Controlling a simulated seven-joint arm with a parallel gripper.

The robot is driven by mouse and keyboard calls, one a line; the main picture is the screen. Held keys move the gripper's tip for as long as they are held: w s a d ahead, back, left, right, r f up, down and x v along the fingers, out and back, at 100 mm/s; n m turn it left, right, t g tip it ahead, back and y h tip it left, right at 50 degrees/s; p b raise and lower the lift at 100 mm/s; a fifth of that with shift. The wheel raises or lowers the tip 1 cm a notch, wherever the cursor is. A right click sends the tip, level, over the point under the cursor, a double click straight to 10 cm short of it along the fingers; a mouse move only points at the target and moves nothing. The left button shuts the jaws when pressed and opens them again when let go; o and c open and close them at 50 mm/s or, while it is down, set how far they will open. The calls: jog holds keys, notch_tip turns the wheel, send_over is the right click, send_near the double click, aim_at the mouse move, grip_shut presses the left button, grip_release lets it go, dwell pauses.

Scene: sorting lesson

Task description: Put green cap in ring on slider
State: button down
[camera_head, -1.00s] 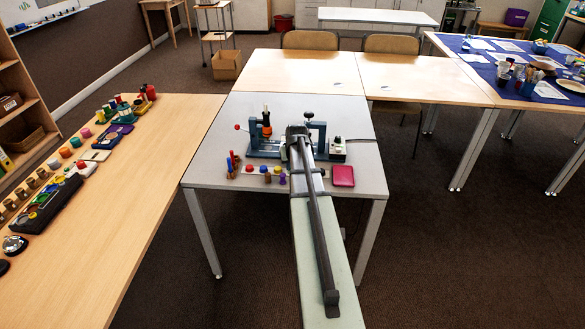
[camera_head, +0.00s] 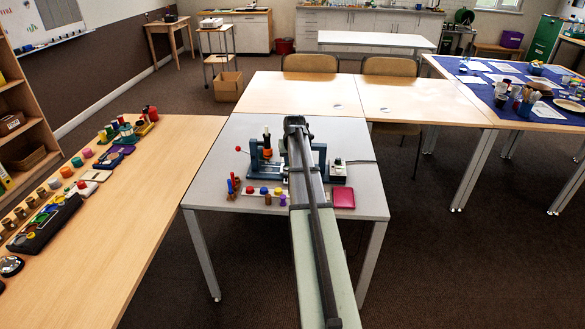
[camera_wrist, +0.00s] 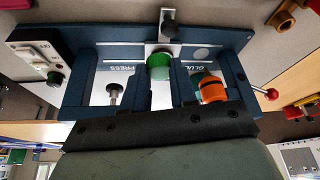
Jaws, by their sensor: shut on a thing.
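The blue press fixture (camera_head: 256,167) stands on the grey table and shows upside down in the wrist view (camera_wrist: 88,62). Its pale metal slider (camera_wrist: 172,45) has a black knob (camera_wrist: 169,26). The green cap (camera_wrist: 159,66) is in front of the slider in the wrist view. My gripper (camera_wrist: 160,84) is shut on the cap, with its dark fingers partly lost against the fixture. I cannot make out the ring, and cannot tell whether the cap touches the slider. My own arm hides the gripper and cap in the head view.
A switch box (camera_wrist: 38,62) is at the fixture's other end. A red-tipped lever (camera_wrist: 270,94) sticks out. Coloured caps and pegs (camera_head: 265,191) and a red pad (camera_head: 343,197) lie in front.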

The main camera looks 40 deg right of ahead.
jog(key=w+d, duration=0.4)
jog(key=w, duration=0.3)
jog(key=shift+s+d+f, duration=0.1)
jog(key=shift+d+f, duration=0.05)
jog(key=shift+f, duration=3.2)
jog(key=shift+f, duration=0.3)
jog(key=shift+c, duration=2.3)
grip_release()
jog(key=shift+s+f, duration=0.15)
jog(key=shift+r, duration=3.65)
